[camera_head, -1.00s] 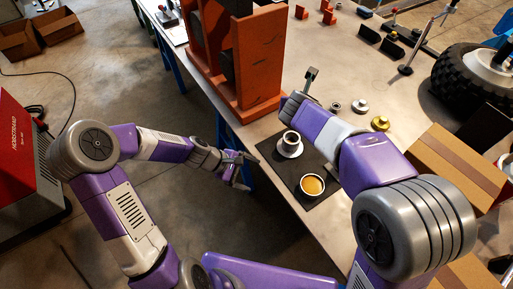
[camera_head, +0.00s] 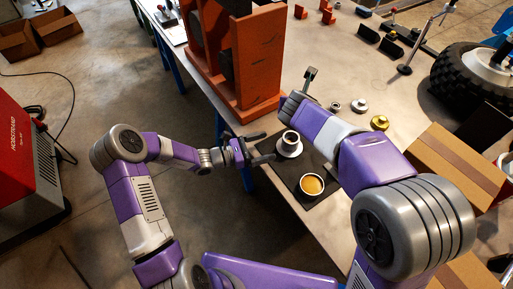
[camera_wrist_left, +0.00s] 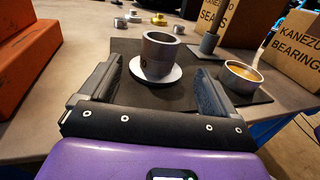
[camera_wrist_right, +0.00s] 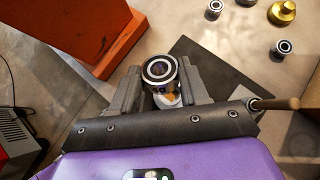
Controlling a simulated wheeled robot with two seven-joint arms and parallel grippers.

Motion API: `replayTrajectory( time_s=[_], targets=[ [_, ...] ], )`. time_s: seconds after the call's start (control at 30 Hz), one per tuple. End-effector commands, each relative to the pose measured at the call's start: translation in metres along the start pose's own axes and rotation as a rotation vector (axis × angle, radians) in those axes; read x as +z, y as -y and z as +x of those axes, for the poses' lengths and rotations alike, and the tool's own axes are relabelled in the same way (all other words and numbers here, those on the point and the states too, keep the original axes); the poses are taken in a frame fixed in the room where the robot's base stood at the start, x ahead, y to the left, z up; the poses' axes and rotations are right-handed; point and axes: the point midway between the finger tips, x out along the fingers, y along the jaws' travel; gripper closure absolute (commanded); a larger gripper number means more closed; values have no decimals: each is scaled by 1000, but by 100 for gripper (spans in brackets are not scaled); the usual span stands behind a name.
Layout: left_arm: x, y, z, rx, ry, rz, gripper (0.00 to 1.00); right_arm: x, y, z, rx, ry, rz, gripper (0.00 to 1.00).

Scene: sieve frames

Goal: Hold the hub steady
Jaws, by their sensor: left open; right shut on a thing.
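The hub (camera_head: 290,146) is a grey open-topped cylinder on a pale round flange. It stands upright on the dark mat (camera_head: 268,148) at the table edge. In the left wrist view the hub (camera_wrist_left: 160,56) is lined up between the fingertips of my left gripper (camera_wrist_left: 157,82), with a gap on each side. In the head view my left gripper (camera_head: 262,149) is open beside the hub, at its left. My right gripper (camera_wrist_right: 158,80) is shut on a round bearing (camera_wrist_right: 158,69) with a dark ring. In the head view my right arm hides its fingers.
A cup of brown liquid (camera_head: 311,186) stands on the mat near the hub. A post-like tool (camera_wrist_left: 210,42) stands to the hub's right. An orange frame (camera_head: 258,70) rises behind, and cardboard boxes (camera_head: 448,165) lie right. Small metal parts (camera_head: 360,105) sit farther back.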

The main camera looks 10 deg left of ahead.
Motion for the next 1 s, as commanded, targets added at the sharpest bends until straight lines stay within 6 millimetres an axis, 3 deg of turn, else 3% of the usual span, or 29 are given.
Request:
replayTrajectory(
  time_s=[0.3, 0.5, 0.93, 1.0],
  targets=[
    [0, 1, 63, -4, 1, 0, 10, 0, 0, 0, 0, 1, 0, 91],
    [0, 1, 87, -3, -1, 0, 10, 0, 0, 0, 1, 1, 0, 91],
    [0, 1, 96, -1, -2, 0, 10, 0, 0, 0, 0, 1, 0, 91],
    [0, 1, 96, -1, -2, 0, 20, 0, 0, 0, 0, 1, 0, 91]
  ],
)
